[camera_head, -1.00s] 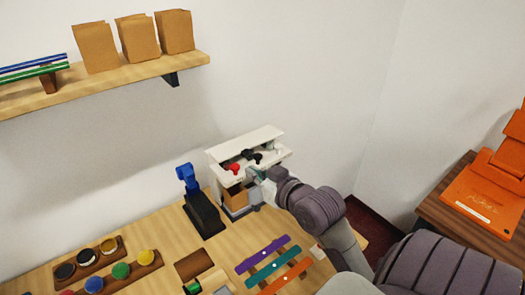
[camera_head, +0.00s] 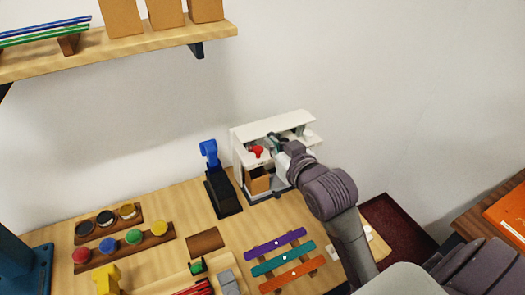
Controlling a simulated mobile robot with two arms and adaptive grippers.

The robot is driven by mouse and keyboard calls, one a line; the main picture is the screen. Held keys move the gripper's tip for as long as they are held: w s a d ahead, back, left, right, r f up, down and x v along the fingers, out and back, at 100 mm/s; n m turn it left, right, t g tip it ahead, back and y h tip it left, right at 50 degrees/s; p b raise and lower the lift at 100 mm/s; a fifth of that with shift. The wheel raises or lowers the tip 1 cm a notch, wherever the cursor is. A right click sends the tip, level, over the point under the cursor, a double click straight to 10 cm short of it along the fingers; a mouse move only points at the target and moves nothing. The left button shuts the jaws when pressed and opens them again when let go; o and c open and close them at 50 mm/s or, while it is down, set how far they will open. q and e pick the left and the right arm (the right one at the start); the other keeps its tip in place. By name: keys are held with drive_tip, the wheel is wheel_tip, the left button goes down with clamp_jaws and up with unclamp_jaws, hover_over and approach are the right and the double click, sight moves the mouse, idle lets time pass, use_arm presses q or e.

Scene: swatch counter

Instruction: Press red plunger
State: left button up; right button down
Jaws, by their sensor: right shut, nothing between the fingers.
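The red plunger (camera_head: 256,151) stands at the left side of the open front of a white dispenser (camera_head: 243,133) against the back wall. My right gripper (camera_head: 274,141) is shut and empty. It is just right of the red plunger, under the dispenser's top panel, and appears apart from it. The gripper and wrist hide the middle of the dispenser, and the dark plunger there is mostly covered. My left gripper is not in view.
A black stand with a blue head (camera_head: 209,150) is close left of the dispenser. Colour pots, a brown block (camera_head: 206,241) and purple, teal and orange strips (camera_head: 291,273) lie in front. A shelf (camera_head: 130,53) hangs above left.

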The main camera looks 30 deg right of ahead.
drive_tip(key=p, duration=0.1)
hover_over(258, 150)
drive_tip(key=s, duration=0.2)
drive_tip(key=f, duration=0.4)
drive_tip(key=shift+w+d+f, duration=0.15)
drive_tip(key=shift+w+f, duration=0.05)
drive_tip(key=shift+f, duration=0.05)
drive_tip(key=shift+f+p, duration=0.3)
drive_tip(key=shift+f, duration=0.05)
drive_tip(key=shift+f, duration=0.15)
